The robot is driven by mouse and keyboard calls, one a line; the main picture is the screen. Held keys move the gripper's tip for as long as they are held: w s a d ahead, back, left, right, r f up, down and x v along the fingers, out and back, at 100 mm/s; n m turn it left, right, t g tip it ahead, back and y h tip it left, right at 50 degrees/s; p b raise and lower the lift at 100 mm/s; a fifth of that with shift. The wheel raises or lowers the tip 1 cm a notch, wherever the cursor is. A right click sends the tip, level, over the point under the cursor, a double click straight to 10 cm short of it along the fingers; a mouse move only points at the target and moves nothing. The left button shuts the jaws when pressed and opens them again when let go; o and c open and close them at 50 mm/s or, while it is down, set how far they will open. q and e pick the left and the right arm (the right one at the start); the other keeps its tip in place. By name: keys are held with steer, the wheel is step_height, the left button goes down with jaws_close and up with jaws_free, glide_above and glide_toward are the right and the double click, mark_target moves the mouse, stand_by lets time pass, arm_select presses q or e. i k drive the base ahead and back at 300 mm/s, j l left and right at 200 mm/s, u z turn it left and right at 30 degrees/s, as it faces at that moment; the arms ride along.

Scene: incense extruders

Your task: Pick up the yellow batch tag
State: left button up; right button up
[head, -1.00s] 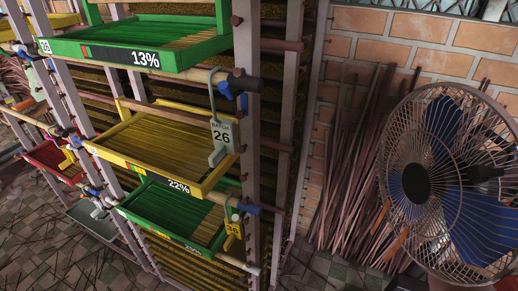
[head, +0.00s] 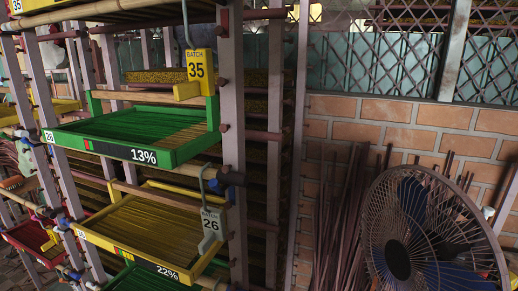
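A yellow batch tag (head: 200,66) marked "BATCH 35" hangs upright from a grey hook at the upper middle of the head view. Its lower yellow part sits by the right end of the green tray (head: 180,156) marked 13%. A grey tag (head: 211,224) marked 26 hangs lower, in front of the right end of the yellow tray (head: 98,239) marked 22%. Neither of my grippers shows in the head view.
The trays sit on a rack with pale uprights (head: 232,110) and bamboo rails. A large fan (head: 398,258) stands at the lower right. A bundle of thin sticks (head: 335,225) leans on the brick wall (head: 415,115).

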mark_target(54, 236)
steer(key=u, duration=1.55)
steer(key=i+j+u, duration=0.3)
steer(key=i, duration=0.15)
steer(key=i+j+u, duration=0.1)
steer(key=i+u, duration=0.2)
steer(key=i, duration=0.2)
steer(key=i+u, duration=0.3)
steer(key=i, duration=0.2)
steer(key=i+z, duration=0.2)
steer(key=i, duration=0.2)
steer(key=i+j+z, duration=0.2)
steer(key=i, duration=0.2)
steer(key=i+j+z, duration=0.2)
steer(key=i, duration=0.15)
steer(key=i+j+z, duration=0.1)
steer(key=z, duration=0.35)
steer(key=i+j+z, duration=0.25)
steer(key=z, duration=0.15)
steer(key=i+j+z, duration=0.2)
steer(key=z, duration=0.25)
steer(key=i+j+z, duration=0.15)
steer(key=j+z, duration=0.55)
steer(key=z, duration=0.15)
steer(key=i, duration=0.05)
